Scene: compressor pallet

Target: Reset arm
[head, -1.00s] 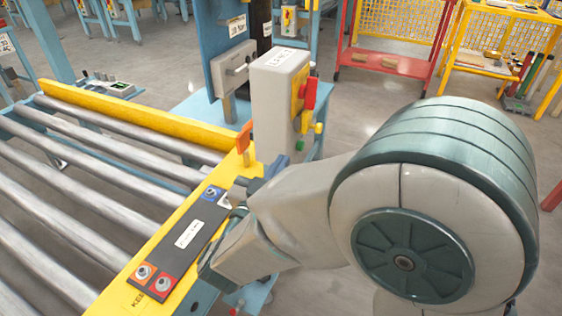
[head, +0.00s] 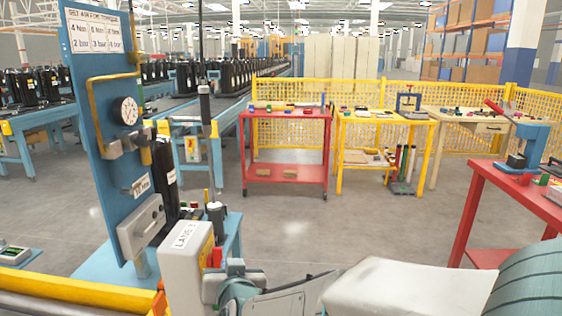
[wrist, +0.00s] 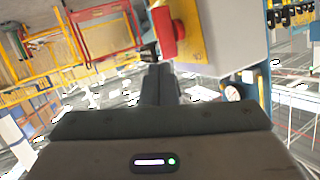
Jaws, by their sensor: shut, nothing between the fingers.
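My gripper (wrist: 158,85) points away from the wrist camera with its dark fingers together and nothing between them. In the head view, my wrist and gripper (head: 240,290) show at the bottom edge, just right of a grey control box (head: 187,262); the fingertips are hard to make out there. My pale arm link and its green-ringed joint fill the bottom right.
A blue board (head: 110,130) with a gauge stands behind the box at left. A yellow rail (head: 75,290) and a roller lie at bottom left. A red table (head: 525,195) stands at right, with a red cart (head: 288,150) further back. Grey floor between is clear.

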